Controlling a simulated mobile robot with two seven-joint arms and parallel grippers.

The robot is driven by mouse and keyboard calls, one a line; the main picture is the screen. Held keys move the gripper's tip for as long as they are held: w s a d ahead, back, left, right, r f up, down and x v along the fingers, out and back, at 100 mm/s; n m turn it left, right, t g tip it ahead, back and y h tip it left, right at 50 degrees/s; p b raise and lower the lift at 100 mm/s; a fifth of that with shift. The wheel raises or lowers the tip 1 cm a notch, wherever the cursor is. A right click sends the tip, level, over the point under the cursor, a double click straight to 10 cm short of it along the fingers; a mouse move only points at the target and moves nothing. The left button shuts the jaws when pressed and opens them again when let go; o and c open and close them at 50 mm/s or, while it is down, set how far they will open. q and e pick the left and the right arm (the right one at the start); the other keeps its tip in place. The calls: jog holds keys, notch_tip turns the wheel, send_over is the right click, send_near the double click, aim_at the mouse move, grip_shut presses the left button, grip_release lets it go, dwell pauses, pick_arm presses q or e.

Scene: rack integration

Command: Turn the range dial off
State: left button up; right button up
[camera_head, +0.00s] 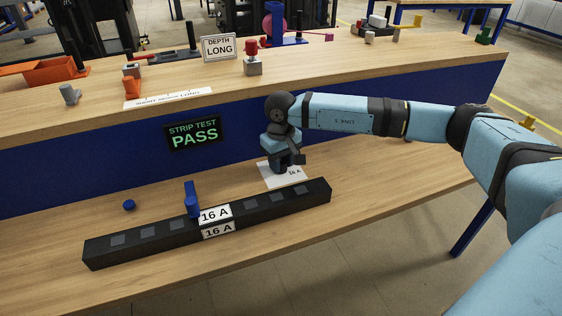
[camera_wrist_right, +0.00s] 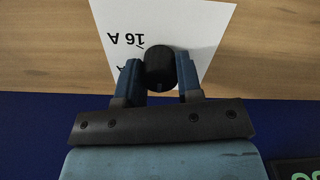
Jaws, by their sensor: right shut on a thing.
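The range dial is a round black knob (camera_wrist_right: 160,66) with a small mark on its near side, in front of a white card (camera_wrist_right: 195,22) that reads 16 A. My right gripper (camera_wrist_right: 159,76) is shut on the dial, with one blue finger on each side of it. In the head view the right gripper (camera_head: 284,166) points down at the white card (camera_head: 270,180) on the lower bench top, and its wrist hides the dial. My left gripper is not in view.
A long black strip (camera_head: 145,235) with 16 A labels (camera_head: 216,214) and an upright blue lever (camera_head: 191,200) lies in front. A blue button (camera_head: 129,205) is behind it. A STRIP TEST PASS display (camera_head: 194,134) hangs on the blue panel. The raised shelf holds a DEPTH LONG sign (camera_head: 219,47).

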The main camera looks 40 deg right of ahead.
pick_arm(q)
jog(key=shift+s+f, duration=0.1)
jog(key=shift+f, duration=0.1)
pick_arm(e)
jog(key=o, duration=0.9)
jog(key=shift+r, duration=0.1)
jog(key=shift+r, duration=0.25)
notch_tip(320, 180, up, 5)
jog(key=shift+f+p, duration=0.1)
jog(key=shift+p, duration=0.6)
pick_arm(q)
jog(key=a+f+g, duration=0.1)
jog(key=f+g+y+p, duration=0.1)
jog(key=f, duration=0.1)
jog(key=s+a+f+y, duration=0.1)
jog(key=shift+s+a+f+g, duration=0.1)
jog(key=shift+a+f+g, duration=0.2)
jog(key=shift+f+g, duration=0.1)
pick_arm(e)
notch_tip(320, 180, up, 8)
jog(key=shift+r, duration=0.2)
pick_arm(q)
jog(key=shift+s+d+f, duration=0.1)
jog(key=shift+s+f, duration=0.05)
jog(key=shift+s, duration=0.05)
